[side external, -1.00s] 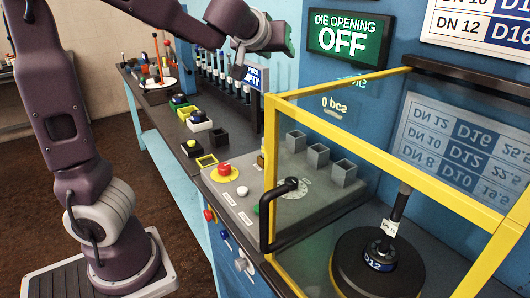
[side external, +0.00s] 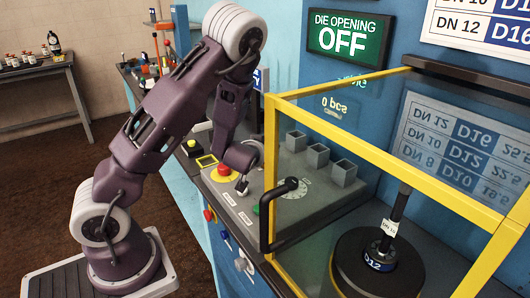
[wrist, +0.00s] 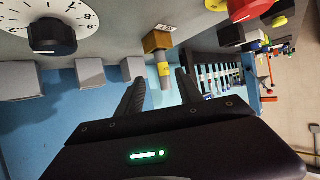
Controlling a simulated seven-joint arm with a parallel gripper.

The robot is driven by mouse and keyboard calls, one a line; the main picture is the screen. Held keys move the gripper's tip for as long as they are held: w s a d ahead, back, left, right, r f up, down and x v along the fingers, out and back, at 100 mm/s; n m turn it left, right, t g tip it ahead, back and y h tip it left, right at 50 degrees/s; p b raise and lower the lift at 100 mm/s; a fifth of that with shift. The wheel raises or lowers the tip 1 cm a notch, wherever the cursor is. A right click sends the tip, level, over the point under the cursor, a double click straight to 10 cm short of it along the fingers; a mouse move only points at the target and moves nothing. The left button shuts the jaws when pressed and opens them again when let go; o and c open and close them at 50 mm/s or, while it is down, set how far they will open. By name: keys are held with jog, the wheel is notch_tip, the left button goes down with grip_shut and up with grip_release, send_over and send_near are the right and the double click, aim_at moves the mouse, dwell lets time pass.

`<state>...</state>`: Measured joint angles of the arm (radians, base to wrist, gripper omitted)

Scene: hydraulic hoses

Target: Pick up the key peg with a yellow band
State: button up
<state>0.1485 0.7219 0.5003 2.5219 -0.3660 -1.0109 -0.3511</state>
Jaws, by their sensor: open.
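The key peg (wrist: 164,72) is a short grey pin with a yellow band in the wrist view. It sticks out of a small brass-coloured block (wrist: 157,41) on the grey panel. My gripper (wrist: 160,79) is open, with one finger on each side of the peg in that picture; no contact shows, and I cannot tell the exact depth. The peg cannot be made out there, behind my wrist and the yellow frame.
A numbered dial (wrist: 52,37) and several grey square cups (wrist: 90,73) stand near the peg. The clear guard with a yellow frame (side external: 271,150) and black handle (side external: 268,215) stands close to my gripper. A black hose spool (side external: 350,275) sits inside the guard.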

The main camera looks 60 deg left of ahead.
jog(key=x, duration=0.5)
jog(key=shift+s+a+f, duration=0.1)
jog(key=shift+a+f, duration=0.2)
jog(key=shift+f, duration=0.1)
grip_shut()
jog(key=shift+r, duration=0.1)
